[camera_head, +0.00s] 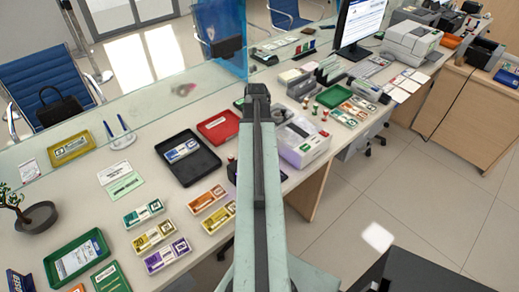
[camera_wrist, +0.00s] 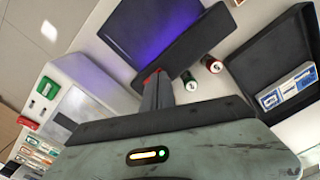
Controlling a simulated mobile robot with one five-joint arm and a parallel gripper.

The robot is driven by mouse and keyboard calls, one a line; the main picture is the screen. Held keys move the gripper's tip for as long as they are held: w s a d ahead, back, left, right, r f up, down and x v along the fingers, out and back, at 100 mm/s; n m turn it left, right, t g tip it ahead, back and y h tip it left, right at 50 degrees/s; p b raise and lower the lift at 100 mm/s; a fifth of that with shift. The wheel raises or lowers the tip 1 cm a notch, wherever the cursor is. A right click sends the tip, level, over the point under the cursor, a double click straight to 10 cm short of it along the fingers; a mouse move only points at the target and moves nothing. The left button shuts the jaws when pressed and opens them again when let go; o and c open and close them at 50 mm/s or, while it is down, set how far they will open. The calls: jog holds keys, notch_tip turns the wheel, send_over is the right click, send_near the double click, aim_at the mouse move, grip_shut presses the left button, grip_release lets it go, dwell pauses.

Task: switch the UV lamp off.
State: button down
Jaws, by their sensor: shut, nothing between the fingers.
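The UV lamp (camera_wrist: 205,45) is a dark device at the top of the wrist view. A violet glow (camera_wrist: 150,38) shows on the dark panel beside its bar, so it looks lit. A small red part, which looks like its switch (camera_wrist: 150,77), sits at the bar's near end. My gripper (camera_wrist: 157,84) is shut and empty, with its tips right at this red part; I cannot tell whether they touch. In the head view my arm hides most of the lamp and my gripper; only a dark edge of the lamp (camera_head: 283,178) shows.
A white machine (camera_wrist: 85,105) with a green button stands left of my gripper in the wrist view. Two small round stamps (camera_wrist: 212,64) stand close by on the right. A black tray (camera_wrist: 262,62) with banded notes lies further right.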

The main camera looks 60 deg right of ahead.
jog(key=shift+f, duration=0.3)
jog(key=shift+r, duration=0.15)
notch_tip(320, 180, up, 7)
jog(key=p, duration=0.6)
jog(key=shift+p, duration=0.35)
